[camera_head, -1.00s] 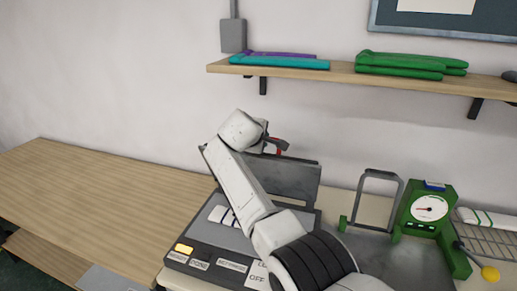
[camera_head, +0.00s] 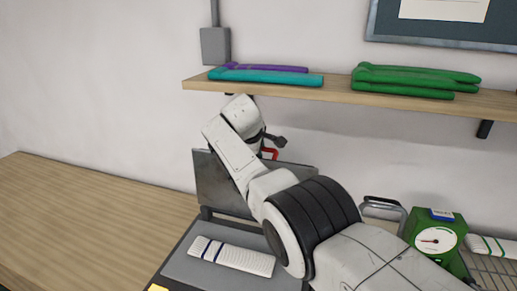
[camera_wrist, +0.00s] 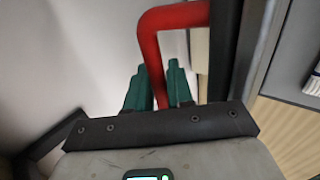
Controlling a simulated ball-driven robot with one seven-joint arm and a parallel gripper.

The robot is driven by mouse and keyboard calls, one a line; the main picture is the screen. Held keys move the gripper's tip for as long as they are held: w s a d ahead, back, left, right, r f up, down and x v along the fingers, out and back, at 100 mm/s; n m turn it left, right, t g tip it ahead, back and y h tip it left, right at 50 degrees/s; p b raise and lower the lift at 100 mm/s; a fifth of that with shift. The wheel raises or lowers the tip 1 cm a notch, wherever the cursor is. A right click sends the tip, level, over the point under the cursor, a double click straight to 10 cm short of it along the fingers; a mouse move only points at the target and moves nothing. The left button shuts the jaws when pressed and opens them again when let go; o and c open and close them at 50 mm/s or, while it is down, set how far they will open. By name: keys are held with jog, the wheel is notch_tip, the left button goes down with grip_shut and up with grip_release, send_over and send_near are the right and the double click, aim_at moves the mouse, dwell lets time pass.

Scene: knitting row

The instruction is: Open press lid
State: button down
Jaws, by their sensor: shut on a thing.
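The press (camera_head: 195,232) stands at the lower middle of the head view. Its dark grey lid (camera_head: 212,185) is raised about upright at the back, partly hidden by my arm. A red handle (camera_head: 270,153) shows beside the lid's upper part, and it also shows large in the wrist view (camera_wrist: 158,50). My gripper (camera_head: 277,141) is at this handle; in the wrist view its green fingers (camera_wrist: 160,85) are on either side of the red bar, shut on it. A white knitted piece with dark stripes (camera_head: 232,257) lies on the open press bed.
A wooden shelf (camera_head: 330,93) with teal, purple and green folded pieces (camera_head: 415,80) hangs above my arm. A green dial scale (camera_head: 436,240) and a metal frame handle (camera_head: 383,205) stand at right. The wooden table (camera_head: 75,220) at left is bare.

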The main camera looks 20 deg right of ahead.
jog(key=shift+w, duration=0.1)
jog(key=c, duration=1.2)
grip_release()
jog(key=shift+o, duration=0.2)
jog(key=shift+r, duration=0.1)
jog(key=b+v, duration=0.1)
jog(key=v, duration=0.9)
jog(key=shift+s+a+r, duration=0.1)
jog(key=shift+s+r, duration=0.1)
jog(key=shift+r, duration=0.05)
